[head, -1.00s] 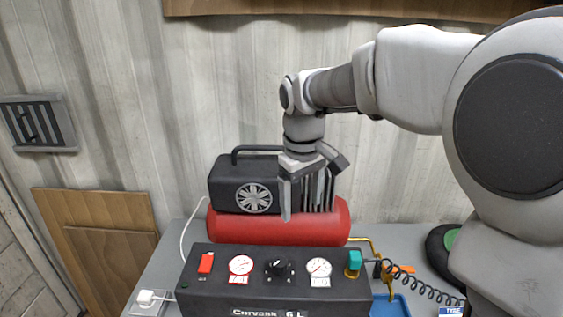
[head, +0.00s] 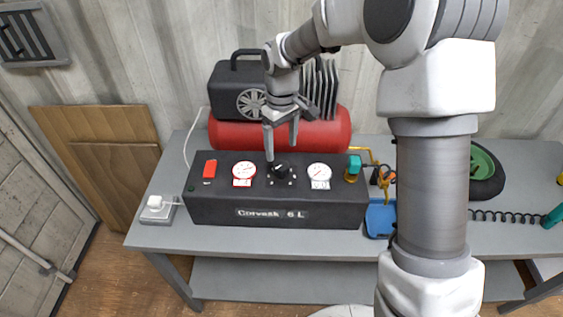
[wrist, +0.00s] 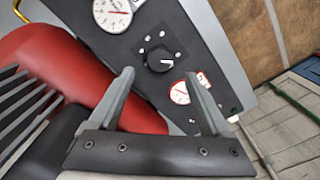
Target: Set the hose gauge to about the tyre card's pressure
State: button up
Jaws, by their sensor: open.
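The compressor panel (head: 225,208), a dark box labelled "Corvask 6 L", stands on the grey bench. It carries a red switch (head: 210,169), a red-rimmed gauge (head: 243,171), a black knob (head: 281,170) and a white gauge (head: 319,172). A teal-topped brass fitting (head: 353,167) sits at its right end. My gripper (head: 283,155) is open and empty just above and behind the knob. In the wrist view the knob (wrist: 158,59) lies ahead of the open fingers (wrist: 163,88), apart from them. The gauge readings are too small to read. The tyre card is not visible now.
A red tank (head: 335,133) and black motor stand behind the panel.

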aim_at(282, 165)
notch_tip(282, 165, down, 7)
jog(key=shift+r, duration=0.1)
dwell(0.3)
grip_shut()
